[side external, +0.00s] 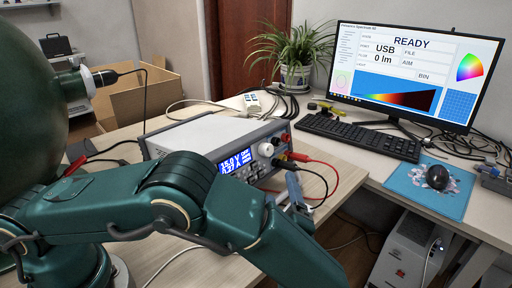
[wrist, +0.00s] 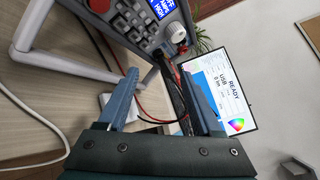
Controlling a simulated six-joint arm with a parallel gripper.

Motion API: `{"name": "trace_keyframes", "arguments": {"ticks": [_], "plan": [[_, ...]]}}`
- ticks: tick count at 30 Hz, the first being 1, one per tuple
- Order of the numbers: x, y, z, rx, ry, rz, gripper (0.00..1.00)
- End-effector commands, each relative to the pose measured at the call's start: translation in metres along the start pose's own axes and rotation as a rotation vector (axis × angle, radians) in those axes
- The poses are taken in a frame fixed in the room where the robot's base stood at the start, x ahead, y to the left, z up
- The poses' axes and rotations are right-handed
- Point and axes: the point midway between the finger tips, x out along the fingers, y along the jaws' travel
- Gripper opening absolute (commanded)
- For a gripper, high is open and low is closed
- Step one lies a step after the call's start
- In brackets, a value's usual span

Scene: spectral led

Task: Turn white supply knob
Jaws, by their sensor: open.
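The white supply knob (side external: 266,149) is on the front panel of the grey power supply (side external: 205,132), right of its blue lit display. In the wrist view the knob (wrist: 176,33) shows near the top, beyond my fingertips, with nothing touching it. My gripper (side external: 297,190) is in front of the supply, below and to the right of the knob in the side view. In the wrist view my gripper (wrist: 161,74) has its two blue-grey fingers wide apart and empty. The display reads about 15.0 V in the side view; the second line is hard to read.
Red and black leads (side external: 318,163) plug into the supply's front and loop close to my fingers. A monitor (side external: 410,75) reading READY, a keyboard (side external: 358,135) and a mouse on a blue pad (side external: 425,196) stand to the right. A potted plant (side external: 295,75) is behind.

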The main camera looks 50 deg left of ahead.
Motion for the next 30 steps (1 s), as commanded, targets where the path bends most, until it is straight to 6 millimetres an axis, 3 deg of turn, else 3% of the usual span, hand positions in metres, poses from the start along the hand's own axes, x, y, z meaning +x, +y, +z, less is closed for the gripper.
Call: {"name": "trace_keyframes", "arguments": {"ticks": [13, 21, 30], "plan": [[-0.033, -0.023, -0.024, -0.001, 0.002, 0.0, 0.67], [0.0, -0.053, 0.008, -0.11, -0.067, 0.072, 0.67], [0.029, -0.071, 0.054, -0.21, -0.125, 0.187, 0.67]]}}
